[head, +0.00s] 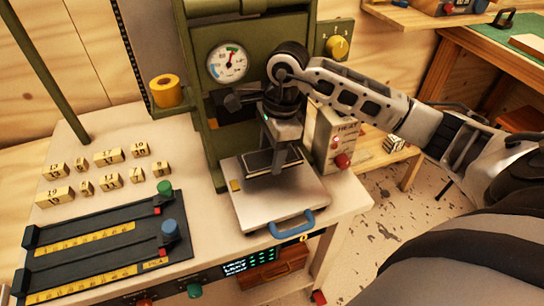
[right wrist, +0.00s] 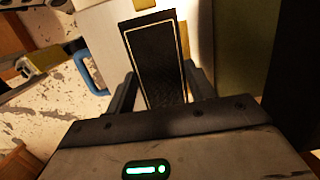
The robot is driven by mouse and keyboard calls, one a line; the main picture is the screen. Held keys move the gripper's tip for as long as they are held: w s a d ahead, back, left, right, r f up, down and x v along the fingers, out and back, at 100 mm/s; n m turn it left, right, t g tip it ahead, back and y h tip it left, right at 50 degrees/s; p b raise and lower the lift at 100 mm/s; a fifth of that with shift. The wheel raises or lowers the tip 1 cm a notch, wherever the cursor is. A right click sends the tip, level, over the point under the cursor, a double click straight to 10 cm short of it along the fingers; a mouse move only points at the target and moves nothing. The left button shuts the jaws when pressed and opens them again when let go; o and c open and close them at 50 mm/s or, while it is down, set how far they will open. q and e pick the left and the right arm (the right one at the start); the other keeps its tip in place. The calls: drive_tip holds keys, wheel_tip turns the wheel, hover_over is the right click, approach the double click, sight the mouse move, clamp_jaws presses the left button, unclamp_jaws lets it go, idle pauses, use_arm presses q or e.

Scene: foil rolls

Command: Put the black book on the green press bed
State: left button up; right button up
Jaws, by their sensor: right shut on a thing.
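The black book (head: 258,163), with a thin pale border line, is in my right gripper (head: 276,150). In the head view it is roughly level over the pale bed (head: 304,192) of the green press (head: 263,28), with a shadow below it; whether it touches the bed I cannot tell. In the right wrist view the book (right wrist: 152,50) is between the two fingers, its long side pointing away from the gripper, over the pale bed (right wrist: 101,38). My left gripper is in neither view.
A blue handle (head: 292,225) juts from the bed's front. A heat box (head: 333,138) with a red knob stands at its right. Numbered blocks (head: 108,157) and a black slider rail (head: 100,245) lie left.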

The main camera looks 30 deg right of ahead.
wheel_tip(320, 180, down, 2)
drive_tip(key=shift+f+p, duration=0.25)
drive_tip(key=shift+p, duration=0.15)
drive_tip(key=shift+f, duration=0.2)
drive_tip(key=shift+f+b, duration=0.35)
drive_tip(key=shift+b, duration=0.15)
drive_tip(key=shift+f, duration=0.25)
drive_tip(key=shift+b, duration=0.3)
drive_tip(key=o, duration=1.1)
drive_tip(key=shift+s, duration=0.1)
